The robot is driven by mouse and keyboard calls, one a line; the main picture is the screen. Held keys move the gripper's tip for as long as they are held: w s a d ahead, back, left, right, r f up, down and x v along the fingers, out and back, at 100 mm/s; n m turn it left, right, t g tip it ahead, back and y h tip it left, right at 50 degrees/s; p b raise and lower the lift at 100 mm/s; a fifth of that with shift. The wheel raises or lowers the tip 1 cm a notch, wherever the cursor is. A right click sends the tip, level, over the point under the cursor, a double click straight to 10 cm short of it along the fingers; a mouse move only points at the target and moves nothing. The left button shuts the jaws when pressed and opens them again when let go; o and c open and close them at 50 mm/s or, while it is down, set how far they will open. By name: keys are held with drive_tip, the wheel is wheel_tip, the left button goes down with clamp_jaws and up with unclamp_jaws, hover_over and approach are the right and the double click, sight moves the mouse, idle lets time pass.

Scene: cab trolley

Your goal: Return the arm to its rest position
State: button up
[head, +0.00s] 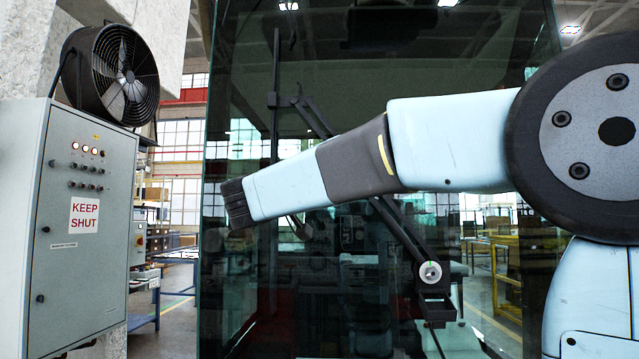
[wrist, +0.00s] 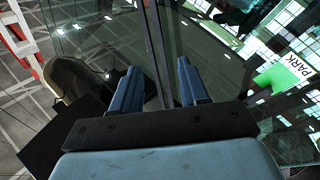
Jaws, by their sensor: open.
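My light blue arm with dark joints (head: 460,140) reaches from the right edge of the head view leftward across the cab's glass. It slopes slightly down to a dark ribbed end at the left. My gripper's jaws cannot be made out in the head view. In the wrist view my gripper (wrist: 160,88) has its two blue fingers clearly apart with nothing between them, so it is open and empty. Glass panes with a dark seam lie beyond the fingers. How far the fingers are from the glass I cannot tell.
A tall dark glass front (head: 300,80) stands behind my arm, with a black wiper-like linkage (head: 435,290) on it. A grey cabinet (head: 60,280) marked KEEP SHUT and a black fan (head: 124,75) stand at left. The wrist view shows a green PARK sign (wrist: 284,72).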

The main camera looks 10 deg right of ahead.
drive_tip(key=s+d+f+n+g+y, duration=0.1)
drive_tip(key=s+d+f+g+y, duration=0.1)
drive_tip(key=s+d+f, duration=0.3)
drive_tip(key=s+d+f+n+g+y, duration=0.1)
drive_tip(key=s+d+f+g+y, duration=0.15)
drive_tip(key=f, duration=0.55)
drive_tip(key=s+d+f+n+g+y, duration=0.1)
drive_tip(key=s+d+f+g+y, duration=0.1)
drive_tip(key=s+d+f, duration=0.3)
drive_tip(key=s+a+f+g+y, duration=0.1)
drive_tip(key=s+a+f+y, duration=0.2)
drive_tip(key=s+f, duration=0.4)
drive_tip(key=s+a+f+y, duration=0.3)
drive_tip(key=s+f+y, duration=0.3)
drive_tip(key=f, duration=0.5)
drive_tip(key=shift+s+a+f+n+g, duration=0.25)
drive_tip(key=shift+s+n+g, duration=0.05)
drive_tip(key=shift+s+g, duration=0.1)
